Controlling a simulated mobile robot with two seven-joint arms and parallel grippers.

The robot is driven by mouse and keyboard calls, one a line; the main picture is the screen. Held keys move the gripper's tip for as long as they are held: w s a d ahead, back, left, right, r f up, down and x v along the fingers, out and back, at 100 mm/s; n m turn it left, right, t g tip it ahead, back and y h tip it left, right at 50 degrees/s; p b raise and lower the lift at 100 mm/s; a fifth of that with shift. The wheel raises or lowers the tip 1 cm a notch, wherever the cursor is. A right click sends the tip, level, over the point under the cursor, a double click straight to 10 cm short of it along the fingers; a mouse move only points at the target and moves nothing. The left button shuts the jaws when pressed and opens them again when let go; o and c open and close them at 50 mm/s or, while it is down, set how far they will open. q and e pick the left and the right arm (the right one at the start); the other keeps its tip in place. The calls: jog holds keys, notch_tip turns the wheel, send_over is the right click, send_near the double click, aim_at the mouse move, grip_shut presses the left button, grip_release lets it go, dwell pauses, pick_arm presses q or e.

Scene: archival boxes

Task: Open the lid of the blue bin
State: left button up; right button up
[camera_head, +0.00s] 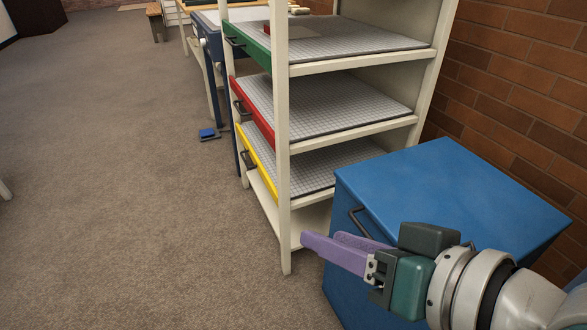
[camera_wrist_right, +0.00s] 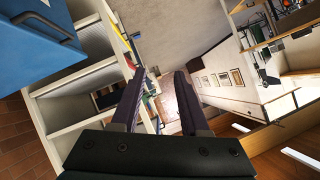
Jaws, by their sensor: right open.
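The blue bin (camera_head: 342,288) stands at the right in the head view, beside the shelf unit and near the brick wall. Its flat blue lid (camera_head: 450,185) is shut. A dark handle (camera_head: 357,222) is on its front face near the top edge. My right gripper (camera_head: 322,242) is in front of the bin, with its purple fingers apart and empty, near the handle but seemingly not around it. In the right wrist view, the bin (camera_wrist_right: 25,55) and its handle (camera_wrist_right: 45,24) are at the upper left, outside the fingers (camera_wrist_right: 160,78). My left gripper is not in view.
A cream shelf unit (camera_head: 283,190) stands left of the bin, with green (camera_head: 248,44), red (camera_head: 252,112) and yellow (camera_head: 258,165) fronted shelves. A brick wall (camera_head: 525,85) is behind the bin. A small blue object (camera_head: 208,134) lies on the floor. The carpet at the left is clear.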

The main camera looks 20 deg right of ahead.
jog(key=w+d+f+m+t+b, duration=0.2)
jog(key=w+f+m+t+b, duration=0.1)
jog(key=f+b, duration=0.5)
jog(key=m+t+h+b, duration=0.5)
jog(key=m+h+b, duration=0.4)
jog(key=b, duration=0.8)
send_near(367, 232)
pick_arm(q)
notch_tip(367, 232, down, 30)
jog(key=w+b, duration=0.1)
jog(key=b, duration=0.1)
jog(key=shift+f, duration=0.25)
pick_arm(e)
jog(key=x, duration=1)
jog(key=shift+f, duration=0.3)
jog(key=shift+c, duration=0.3)
grip_shut()
